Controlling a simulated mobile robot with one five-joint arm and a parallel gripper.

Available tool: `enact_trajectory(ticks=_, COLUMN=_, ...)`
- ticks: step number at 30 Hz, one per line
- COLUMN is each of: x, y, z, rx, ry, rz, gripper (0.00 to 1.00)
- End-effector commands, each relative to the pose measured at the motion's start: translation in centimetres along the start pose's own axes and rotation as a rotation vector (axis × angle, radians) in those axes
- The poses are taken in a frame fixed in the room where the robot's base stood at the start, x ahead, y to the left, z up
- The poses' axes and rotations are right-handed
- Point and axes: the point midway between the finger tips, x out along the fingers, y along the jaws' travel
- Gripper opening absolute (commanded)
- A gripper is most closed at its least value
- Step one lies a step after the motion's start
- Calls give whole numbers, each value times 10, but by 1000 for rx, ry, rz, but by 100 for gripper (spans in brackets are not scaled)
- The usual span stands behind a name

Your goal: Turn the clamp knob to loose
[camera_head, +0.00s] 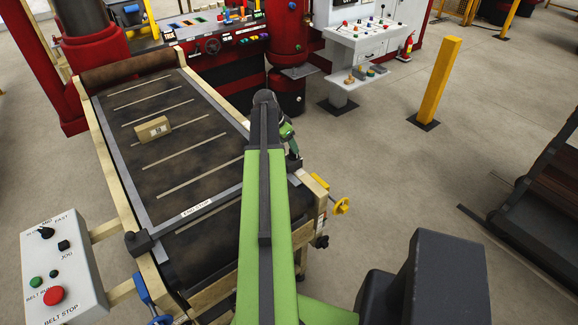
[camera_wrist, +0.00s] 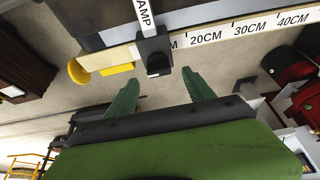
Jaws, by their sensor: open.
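The clamp knob (camera_wrist: 158,66) is a small dark knob on a black block in the wrist view, beside a white strip (camera_wrist: 146,14) whose visible letters read "AMP". I cannot read which way the knob points. My gripper (camera_wrist: 161,90) has its two green fingers spread wide and empty. The knob lies just beyond the fingertips, in line with the gap between them, and looks apart from both. In the head view my gripper (camera_head: 288,134) is over the right rail of the belt table, close to a dark block (camera_head: 293,164); the knob cannot be made out there.
A ruler strip (camera_wrist: 248,28) runs along the rail. A yellow handwheel (camera_head: 341,206) sticks out at the table's right. A control box (camera_head: 62,265) stands at the left. A yellow post (camera_head: 438,82) stands on open floor.

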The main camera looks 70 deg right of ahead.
Motion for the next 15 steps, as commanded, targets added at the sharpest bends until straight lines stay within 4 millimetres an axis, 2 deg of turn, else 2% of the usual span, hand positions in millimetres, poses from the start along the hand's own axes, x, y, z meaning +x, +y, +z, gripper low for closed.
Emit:
enact_trajectory(ticks=1, x=22, y=0, z=3, rx=2, ry=0, rz=0, gripper=62)
enact_trajectory(ticks=6, x=47, y=0, z=1, rx=2, ry=0, rz=0, gripper=62)
enact_trajectory(ticks=15, x=48, y=0, z=-1, rx=1, ry=0, rz=0, gripper=62)
